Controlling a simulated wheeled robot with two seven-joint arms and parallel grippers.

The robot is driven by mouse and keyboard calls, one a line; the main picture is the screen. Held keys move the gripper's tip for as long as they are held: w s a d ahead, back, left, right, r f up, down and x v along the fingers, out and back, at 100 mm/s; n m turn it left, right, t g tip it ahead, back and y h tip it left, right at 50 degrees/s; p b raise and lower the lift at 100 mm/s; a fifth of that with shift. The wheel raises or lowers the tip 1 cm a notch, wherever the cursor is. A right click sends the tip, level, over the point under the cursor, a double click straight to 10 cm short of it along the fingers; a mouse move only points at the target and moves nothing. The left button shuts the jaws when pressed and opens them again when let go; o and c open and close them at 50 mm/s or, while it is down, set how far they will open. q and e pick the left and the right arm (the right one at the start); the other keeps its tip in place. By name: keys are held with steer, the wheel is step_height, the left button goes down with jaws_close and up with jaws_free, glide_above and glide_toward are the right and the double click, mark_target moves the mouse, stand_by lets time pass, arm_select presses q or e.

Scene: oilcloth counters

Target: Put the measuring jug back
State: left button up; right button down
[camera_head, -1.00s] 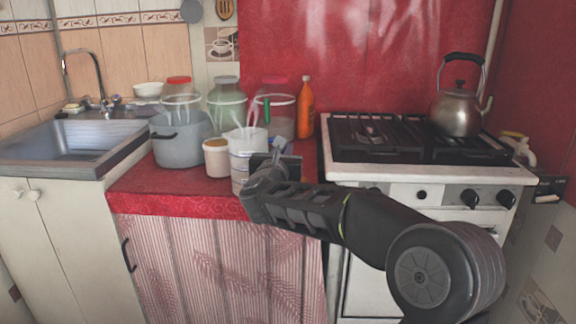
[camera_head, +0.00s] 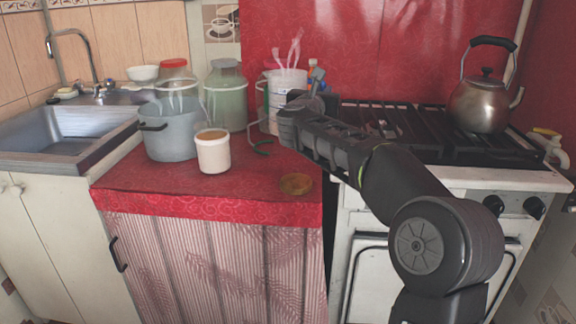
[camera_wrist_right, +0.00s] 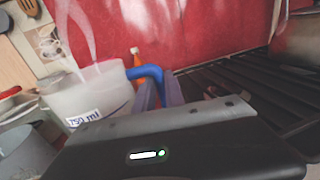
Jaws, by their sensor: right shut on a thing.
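The measuring jug (camera_head: 287,88) is white and translucent, and its 750 ml mark shows in the right wrist view (camera_wrist_right: 95,100). My right gripper (camera_head: 308,98) is shut on its blue handle (camera_wrist_right: 148,72) at the jug's right side. The jug looks upright in the head view, over the back right of the red counter (camera_head: 225,197), near the stove. I cannot tell whether its base touches the counter. Whitish-pink strips stick up from the jug's top. My left gripper is not in view.
A grey pot (camera_head: 168,135), a white tub (camera_head: 212,152) and lidded jars (camera_head: 227,95) stand left of the jug. The stove (camera_head: 440,178) with a kettle (camera_head: 482,102) is right. The counter front is mostly clear.

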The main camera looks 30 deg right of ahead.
steer(key=shift+s+a, duration=0.2)
step_height(320, 180, down, 5)
steer(key=shift+r+b, duration=0.1)
steer(key=shift+b, duration=1.1)
steer(key=shift+f+b, duration=1)
steer(key=shift+f, duration=1.55)
